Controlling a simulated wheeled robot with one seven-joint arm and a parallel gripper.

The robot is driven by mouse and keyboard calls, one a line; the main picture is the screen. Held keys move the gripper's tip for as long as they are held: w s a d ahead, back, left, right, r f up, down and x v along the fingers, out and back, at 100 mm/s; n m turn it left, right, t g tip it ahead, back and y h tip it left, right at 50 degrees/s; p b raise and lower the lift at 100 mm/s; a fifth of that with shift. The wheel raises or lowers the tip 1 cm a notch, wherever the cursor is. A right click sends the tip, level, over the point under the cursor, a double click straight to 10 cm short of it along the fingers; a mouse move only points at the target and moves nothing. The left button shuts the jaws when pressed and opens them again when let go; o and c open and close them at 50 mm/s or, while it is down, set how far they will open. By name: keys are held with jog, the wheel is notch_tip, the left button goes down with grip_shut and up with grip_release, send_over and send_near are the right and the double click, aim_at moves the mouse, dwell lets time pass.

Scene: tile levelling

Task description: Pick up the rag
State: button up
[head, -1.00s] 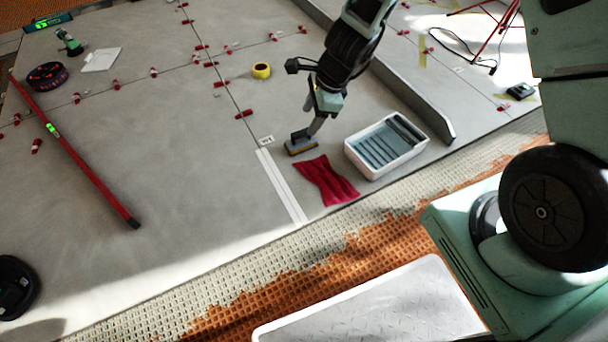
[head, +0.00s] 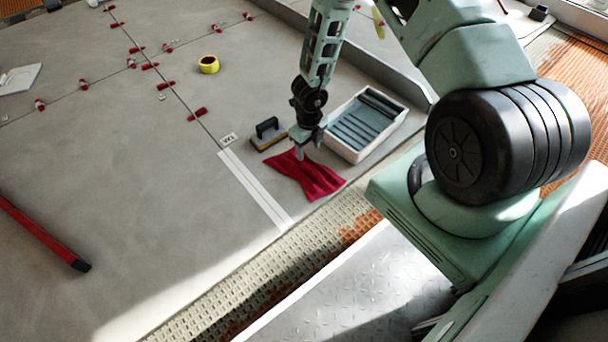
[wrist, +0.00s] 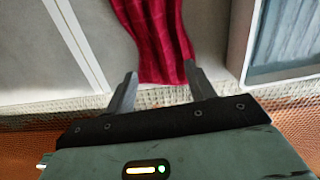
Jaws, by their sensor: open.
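The rag (head: 312,180) is a crumpled dark red cloth lying flat on the grey tile floor. In the wrist view the rag (wrist: 158,40) runs from the top edge down between my fingers. My gripper (head: 303,154) is over the rag's far left part in the head view and hides a bit of it. In the wrist view my gripper (wrist: 163,88) is open, with one finger on each side of the cloth. Nothing is held. I cannot tell the exact height of the fingertips above the cloth.
A white tray (head: 343,150) with a ribbed grey inside stands just right of the rag. A float with a dark handle (head: 267,133) lies to the left behind my gripper. White strips (head: 254,190) lie left of the rag. The tile edge and waffle mat (head: 268,262) are in front.

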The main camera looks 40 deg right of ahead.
jog(key=b, duration=0.2)
send_over(307, 165)
notch_tip(307, 165, down, 4)
jog(key=shift+s+d+f, duration=0.1)
jog(key=shift+s+f, duration=0.05)
jog(key=shift+f, duration=0.1)
jog(key=f+b, duration=0.5)
jog(key=shift+w+f, duration=0.15)
jog(key=shift+w, duration=0.05)
grip_shut()
